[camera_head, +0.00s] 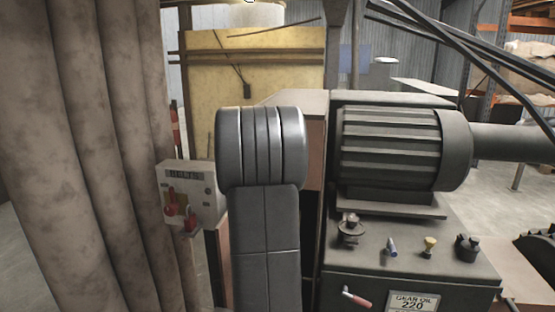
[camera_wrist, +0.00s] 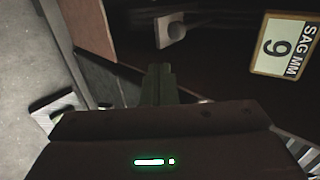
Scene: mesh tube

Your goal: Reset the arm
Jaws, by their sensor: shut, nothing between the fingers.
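My arm (camera_head: 262,210) stands upright in the middle of the head view, grey and jointed at the top. It hides part of the machine behind it. My gripper (camera_wrist: 158,69) shows only in the wrist view. Its narrow fingers are together, with nothing between them. A green light glows on its dark body. Beyond the fingers is a dark reddish surface with a pale square fitting (camera_wrist: 170,32).
A machine with a ribbed motor (camera_head: 390,150) and several knobs stands right of my arm. A control box (camera_head: 188,195) with red handles is at left, beside thick brown pipes (camera_head: 90,150). A tilted "SAG MM 9" sign (camera_wrist: 284,46) is at right in the wrist view.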

